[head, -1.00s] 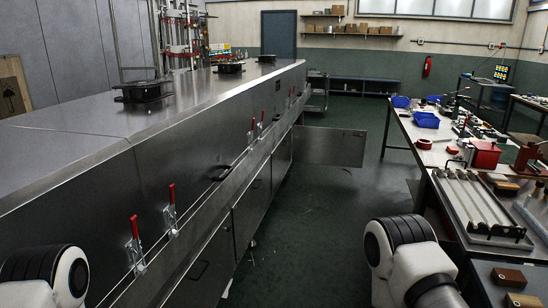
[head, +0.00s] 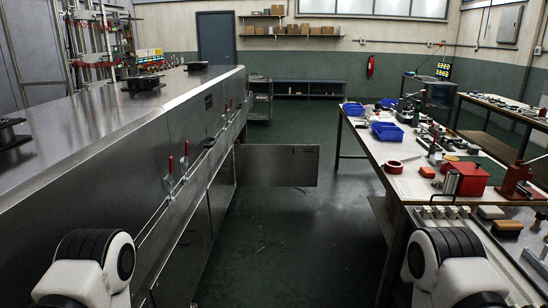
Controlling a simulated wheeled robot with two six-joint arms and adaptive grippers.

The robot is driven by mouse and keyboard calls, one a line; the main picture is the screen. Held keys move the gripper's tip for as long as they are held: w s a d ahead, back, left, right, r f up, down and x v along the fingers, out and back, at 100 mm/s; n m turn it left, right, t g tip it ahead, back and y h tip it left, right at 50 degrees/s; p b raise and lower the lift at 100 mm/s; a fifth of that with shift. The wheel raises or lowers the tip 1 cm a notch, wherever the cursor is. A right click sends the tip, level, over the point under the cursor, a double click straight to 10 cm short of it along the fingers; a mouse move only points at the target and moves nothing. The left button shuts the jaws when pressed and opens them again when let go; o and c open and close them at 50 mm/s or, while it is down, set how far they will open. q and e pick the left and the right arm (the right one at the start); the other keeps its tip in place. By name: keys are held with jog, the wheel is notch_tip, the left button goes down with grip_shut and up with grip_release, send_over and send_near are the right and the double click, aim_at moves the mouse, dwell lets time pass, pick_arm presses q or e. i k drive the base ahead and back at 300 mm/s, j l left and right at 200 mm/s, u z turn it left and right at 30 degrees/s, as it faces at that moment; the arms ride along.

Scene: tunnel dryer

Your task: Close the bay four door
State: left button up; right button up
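One lower door (head: 276,165) of the long steel tunnel dryer (head: 110,125) stands open. It juts out to the right from the dryer's side, across part of the aisle. No bay number is readable on it. The nearer lower doors (head: 186,250) look shut along the dryer's side. My arms show at the bottom left and bottom right of the head view, but neither gripper is in view. Nothing of mine touches the open door.
A workbench (head: 398,182) with blue bins (head: 386,131), a red box (head: 466,179) and tools runs along the right. The dark floor (head: 285,245) between dryer and bench is clear. Red-handled clamps (head: 170,164) line the dryer's side. A cart (head: 259,98) stands beyond.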

aim_at(256, 166)
jog(key=i+l+z, duration=0.1)
jog(key=i, duration=1.45)
jog(key=i+l, duration=0.2)
jog(key=i, duration=1.4)
jog(key=i+l+u, duration=0.2)
jog(key=i+l, duration=0.25)
jog(key=i+l+u, duration=0.25)
jog(key=i+l, duration=0.15)
jog(key=i+j, duration=0.15)
jog(key=i, duration=0.45)
jog(key=i+j, duration=0.1)
jog(key=i, duration=0.45)
jog(key=i+j, duration=0.15)
jog(key=i, duration=0.45)
